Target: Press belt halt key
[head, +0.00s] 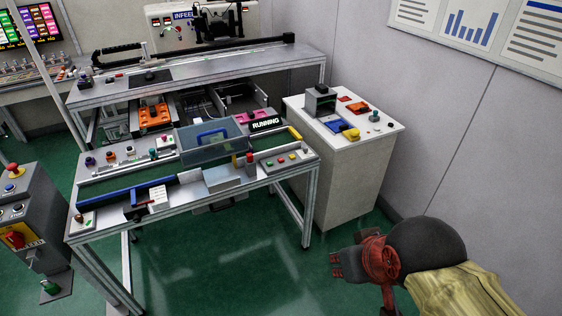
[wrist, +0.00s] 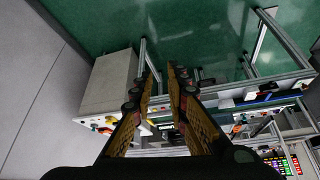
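A small control panel with green, red and yellow buttons (head: 281,161) sits at the front right of the workbench (head: 190,198). A taller red button or lamp (head: 249,159) stands just left of it. I cannot read any labels, so I cannot tell which button is the belt halt key. A black sign reading RUNNING (head: 265,123) stands behind the panel. My gripper (head: 334,265) is in the air over the floor, right of and in front of the bench, apart from every button. In the wrist view my gripper (wrist: 161,72) has its fingers apart with nothing between them.
A white cabinet (head: 335,185) with coloured items on top stands right of the bench, near the grey wall. A grey pedestal (head: 33,215) with a red button and red switch is at far left. A second bench (head: 190,75) stands behind. Green floor is clear in front.

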